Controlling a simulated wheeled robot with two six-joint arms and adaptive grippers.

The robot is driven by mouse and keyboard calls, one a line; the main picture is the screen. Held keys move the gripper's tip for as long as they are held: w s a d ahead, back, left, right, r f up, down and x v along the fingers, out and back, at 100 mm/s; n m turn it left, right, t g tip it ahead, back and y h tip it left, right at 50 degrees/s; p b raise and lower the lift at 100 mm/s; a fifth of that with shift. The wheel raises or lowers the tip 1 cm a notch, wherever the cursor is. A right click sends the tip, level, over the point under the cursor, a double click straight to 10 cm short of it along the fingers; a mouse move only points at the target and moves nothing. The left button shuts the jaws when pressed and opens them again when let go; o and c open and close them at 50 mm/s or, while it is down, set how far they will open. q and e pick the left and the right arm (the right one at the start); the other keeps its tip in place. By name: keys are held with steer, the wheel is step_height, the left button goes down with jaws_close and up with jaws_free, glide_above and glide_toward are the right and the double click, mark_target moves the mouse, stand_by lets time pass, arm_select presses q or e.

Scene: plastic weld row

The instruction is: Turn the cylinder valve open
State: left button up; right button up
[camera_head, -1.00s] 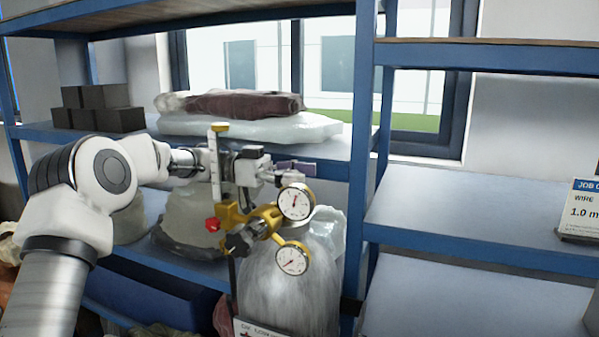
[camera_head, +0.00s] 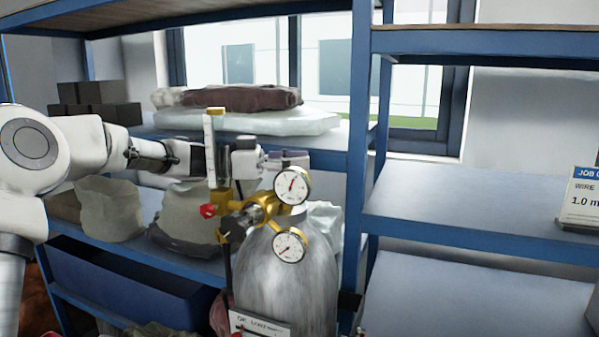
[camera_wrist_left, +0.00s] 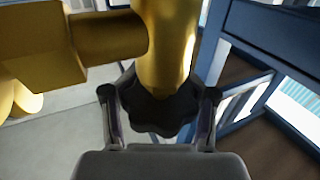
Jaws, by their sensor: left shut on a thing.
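The grey gas cylinder (camera_head: 287,287) stands upright in front of the shelf in the head view. A brass regulator (camera_head: 262,207) with two round gauges (camera_head: 292,187) and a clear flow tube (camera_head: 211,150) sits on its top. My left gripper (camera_head: 280,160) reaches in from the left behind the flow tube. In the left wrist view its two fingers (camera_wrist_left: 159,108) are on either side of a dark lobed valve knob (camera_wrist_left: 160,108), at the end of a brass stem (camera_wrist_left: 166,45), and shut on it. In the head view I cannot make this knob out clearly. My right gripper is not in view.
Blue shelving (camera_head: 365,130) stands around the cylinder. Wrapped packs (camera_head: 245,120), dark boxes (camera_head: 98,103) and pale sacks (camera_head: 110,208) lie on the left shelves. The right shelves (camera_head: 470,205) are mostly bare, with a job card (camera_head: 580,200) at the edge.

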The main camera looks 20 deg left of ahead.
arm_select(q)
steer(key=shift+a+r, duration=0.1)
steer(key=shift+r, duration=0.05)
steer(key=o, duration=1)
steer(key=shift+s+a, duration=0.1)
steer(key=shift+a, duration=0.1)
